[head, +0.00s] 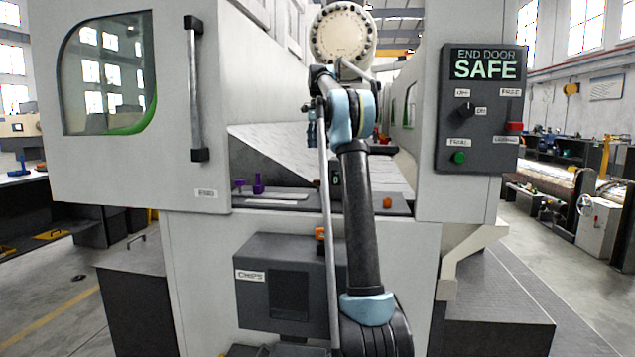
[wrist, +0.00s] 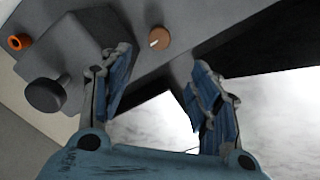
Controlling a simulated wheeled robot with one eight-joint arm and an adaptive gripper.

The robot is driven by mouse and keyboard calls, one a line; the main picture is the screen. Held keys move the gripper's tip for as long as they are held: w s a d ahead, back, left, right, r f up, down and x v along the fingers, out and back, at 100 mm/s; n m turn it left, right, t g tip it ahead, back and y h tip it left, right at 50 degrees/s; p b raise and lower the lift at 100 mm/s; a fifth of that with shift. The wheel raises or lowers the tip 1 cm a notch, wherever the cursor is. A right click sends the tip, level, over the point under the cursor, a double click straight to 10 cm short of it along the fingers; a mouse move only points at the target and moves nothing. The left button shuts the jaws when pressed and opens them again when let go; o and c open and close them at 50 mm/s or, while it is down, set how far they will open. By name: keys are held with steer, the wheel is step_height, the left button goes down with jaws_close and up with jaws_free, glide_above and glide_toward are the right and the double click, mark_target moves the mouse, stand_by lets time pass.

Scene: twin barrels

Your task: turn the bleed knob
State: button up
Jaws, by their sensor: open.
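In the wrist view, a small round orange-brown knob (wrist: 159,38) with a white pointer mark sits on a grey surface. It may be the bleed knob, but no label on it can be read. My gripper (wrist: 161,64) is open and empty. Its two blue-padded fingers stand apart, with the knob showing beyond and between their tips, not touched. In the head view, my arm rises in front of the machine opening, and the gripper's end is hard to make out. A small orange knob (head: 387,202) shows on the dark ledge just right of my arm.
In the wrist view, a dark round knob (wrist: 45,95) and an orange ring (wrist: 19,42) lie left of the fingers. In the head view, purple parts (head: 258,184) stand on the ledge, a CHIPS box (head: 262,285) sits below, and a dark control panel (head: 480,110) is at right.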

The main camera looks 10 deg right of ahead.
mark_target(318, 186)
step_height(318, 186, down, 15)
steer(key=shift+f, duration=0.1)
stand_by(0.5)
steer(key=c, duration=1.1)
